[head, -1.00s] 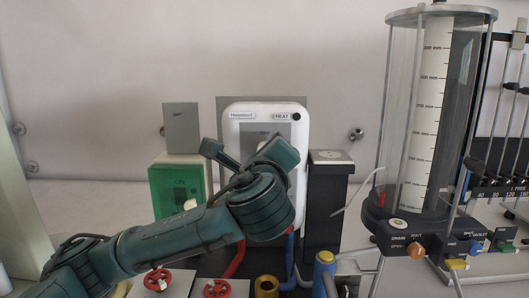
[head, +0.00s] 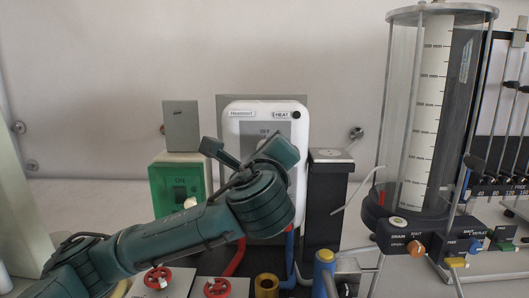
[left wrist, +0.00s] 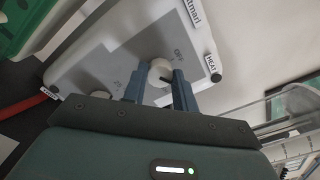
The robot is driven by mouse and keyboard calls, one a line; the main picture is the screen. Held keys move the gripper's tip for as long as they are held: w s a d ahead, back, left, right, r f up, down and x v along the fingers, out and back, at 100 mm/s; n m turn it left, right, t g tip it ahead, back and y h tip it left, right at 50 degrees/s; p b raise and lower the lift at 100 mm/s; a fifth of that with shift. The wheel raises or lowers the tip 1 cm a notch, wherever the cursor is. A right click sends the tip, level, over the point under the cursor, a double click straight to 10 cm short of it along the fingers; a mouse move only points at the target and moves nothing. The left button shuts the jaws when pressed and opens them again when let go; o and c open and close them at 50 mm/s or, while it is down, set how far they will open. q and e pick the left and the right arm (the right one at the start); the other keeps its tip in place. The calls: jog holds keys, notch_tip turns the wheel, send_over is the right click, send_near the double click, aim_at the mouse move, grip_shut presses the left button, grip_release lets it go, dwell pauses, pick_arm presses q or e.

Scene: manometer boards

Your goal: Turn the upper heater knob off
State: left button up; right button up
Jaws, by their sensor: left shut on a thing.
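The heater is a white rounded box (head: 236,140) with a grey front panel, standing behind my left arm in the head view; it also shows tilted in the left wrist view (left wrist: 85,62). The upper knob (left wrist: 159,69) is a round pale knob with a dark mark, on the grey panel near the printed word OFF. My left gripper (left wrist: 160,76) has its two blue fingers on either side of this knob and is shut on it. My right gripper is in neither view.
A green switch box (head: 163,190) stands left of the heater and a black post (head: 325,205) right of it. Red valve wheels (head: 157,278) and pipes lie below my arm. A clear graduated cylinder (head: 400,130) stands at the right.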

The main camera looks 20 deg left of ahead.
pick_arm(q)
jog(key=shift+f+n, duration=0.1)
jog(key=shift+n, duration=0.2)
jog(key=n+b, duration=0.1)
jog(key=n, duration=1)
jog(key=shift+n, duration=0.3)
dwell(0.4)
jog(key=o, duration=1)
jog(key=b+v, duration=0.1)
jog(key=v, duration=1.2)
jog(key=shift+s, duration=0.1)
